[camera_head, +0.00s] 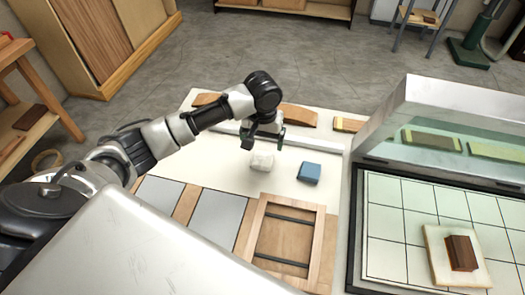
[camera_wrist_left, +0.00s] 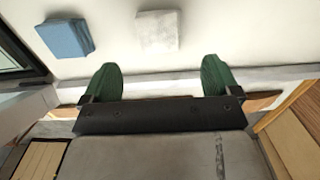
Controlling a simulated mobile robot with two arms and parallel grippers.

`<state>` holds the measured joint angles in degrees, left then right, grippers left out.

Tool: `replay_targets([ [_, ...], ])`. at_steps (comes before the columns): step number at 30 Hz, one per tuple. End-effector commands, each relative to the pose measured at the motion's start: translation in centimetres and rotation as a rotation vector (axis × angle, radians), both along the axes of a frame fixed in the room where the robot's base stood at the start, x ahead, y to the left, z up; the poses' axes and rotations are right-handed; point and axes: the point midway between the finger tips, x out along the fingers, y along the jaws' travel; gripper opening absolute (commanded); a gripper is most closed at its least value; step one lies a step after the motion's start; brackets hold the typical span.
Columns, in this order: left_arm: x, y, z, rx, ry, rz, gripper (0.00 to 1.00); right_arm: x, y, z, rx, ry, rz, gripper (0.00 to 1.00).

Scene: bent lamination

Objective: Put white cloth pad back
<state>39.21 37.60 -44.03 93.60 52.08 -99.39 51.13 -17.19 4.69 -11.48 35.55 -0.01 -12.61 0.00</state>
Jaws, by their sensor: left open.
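The white cloth pad (camera_head: 262,161) lies on the cream bench top (camera_head: 228,167), just left of a blue block-like pad (camera_head: 309,173). My left gripper (camera_head: 263,138) is above the bench, on the far side of the white pad, with its fingers apart and nothing between them. In the left wrist view the white pad (camera_wrist_left: 157,31) lies beyond the green fingertips (camera_wrist_left: 160,72), roughly in line with the gap and clear of them. The blue pad (camera_wrist_left: 66,38) is to its left there. My right gripper is not in view.
Curved wooden pieces (camera_head: 299,116) lie along the bench's far edge behind a pale strip. A wooden frame (camera_head: 285,240) and grey panels (camera_head: 216,218) are at the near side. A glass-lidded press (camera_head: 430,130) with a gridded bed stands open at right, holding a brown block (camera_head: 461,252).

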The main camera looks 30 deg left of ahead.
Motion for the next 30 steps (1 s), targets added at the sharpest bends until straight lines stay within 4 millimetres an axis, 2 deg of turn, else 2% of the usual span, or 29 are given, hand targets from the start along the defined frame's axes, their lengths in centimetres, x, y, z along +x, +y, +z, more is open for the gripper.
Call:
replay_targets([
  [3, 0.1, 0.0, 2.1, -0.001, -0.003, -0.001, 0.91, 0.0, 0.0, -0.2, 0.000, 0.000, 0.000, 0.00],
  [9, 0.0, 0.0, 3.8, 0.000, -0.001, 0.000, 0.91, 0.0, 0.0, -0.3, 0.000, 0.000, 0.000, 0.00],
  [30, 0.0, 0.0, 3.9, 0.000, 0.001, 0.000, 0.91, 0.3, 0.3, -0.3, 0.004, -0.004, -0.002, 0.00],
])
